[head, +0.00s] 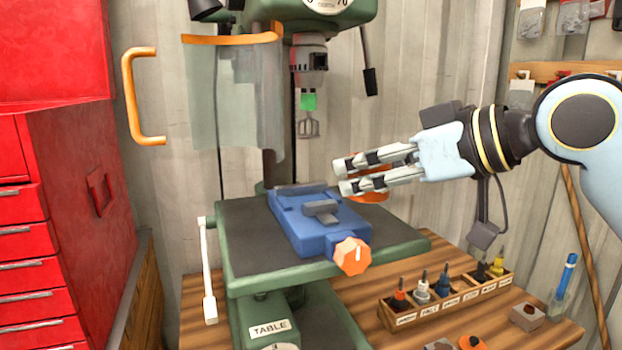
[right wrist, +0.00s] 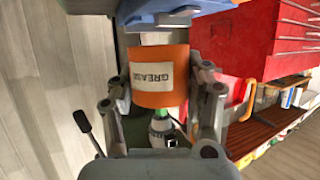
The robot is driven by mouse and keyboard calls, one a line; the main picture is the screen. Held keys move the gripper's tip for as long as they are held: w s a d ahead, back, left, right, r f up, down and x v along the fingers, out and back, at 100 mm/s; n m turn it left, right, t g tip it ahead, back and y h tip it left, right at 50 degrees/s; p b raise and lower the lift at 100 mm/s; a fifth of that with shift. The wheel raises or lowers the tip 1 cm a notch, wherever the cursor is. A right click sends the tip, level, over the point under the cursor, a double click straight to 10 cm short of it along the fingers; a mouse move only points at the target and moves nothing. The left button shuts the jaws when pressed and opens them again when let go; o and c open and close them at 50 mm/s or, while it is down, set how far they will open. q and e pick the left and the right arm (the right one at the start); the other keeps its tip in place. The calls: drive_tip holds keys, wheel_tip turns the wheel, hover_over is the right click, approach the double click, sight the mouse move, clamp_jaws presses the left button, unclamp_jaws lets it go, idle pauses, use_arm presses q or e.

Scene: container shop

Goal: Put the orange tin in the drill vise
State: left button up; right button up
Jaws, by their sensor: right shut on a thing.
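The orange tin (right wrist: 150,88) has a white label reading GREASE and sits between the fingers of my right gripper in the right wrist view. In the head view my right gripper (head: 343,176) is shut on it, and only orange parts of the tin (head: 371,197) show around the fingers. The gripper is held above and to the right of the drill vise (head: 296,226), clear of it. The vise is blue with grey jaws and an orange knob (head: 352,256), and lies on the drill press table. My left gripper is not in view.
The green drill press table (head: 240,247) has bare room beside the vise. A chuck with a whisk-like bit (head: 309,124) and a clear guard (head: 235,100) hang above. A wooden rack of small bottles (head: 415,315) stands front right. A red cabinet (head: 75,200) is at left.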

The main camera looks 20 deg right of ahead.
drive_tip(key=w+a, duration=0.1)
drive_tip(key=w, duration=0.2)
drive_tip(key=w+a+p, duration=0.1)
drive_tip(key=w+a, duration=0.1)
drive_tip(key=w, duration=0.1)
drive_tip(key=w+a+p, duration=0.1)
drive_tip(key=w+a, duration=0.1)
drive_tip(key=w, duration=0.1)
wheel_tip(320, 180, down, 3)
drive_tip(key=shift+s+r+p, duration=0.1)
drive_tip(key=shift+p, duration=0.25)
drive_tip(key=shift+f, duration=0.35)
drive_tip(key=shift+f, duration=0.15)
drive_tip(key=o, duration=1.4)
drive_tip(key=shift+d+f, duration=0.1)
drive_tip(key=shift+f, duration=0.05)
drive_tip(key=shift+c, duration=0.2)
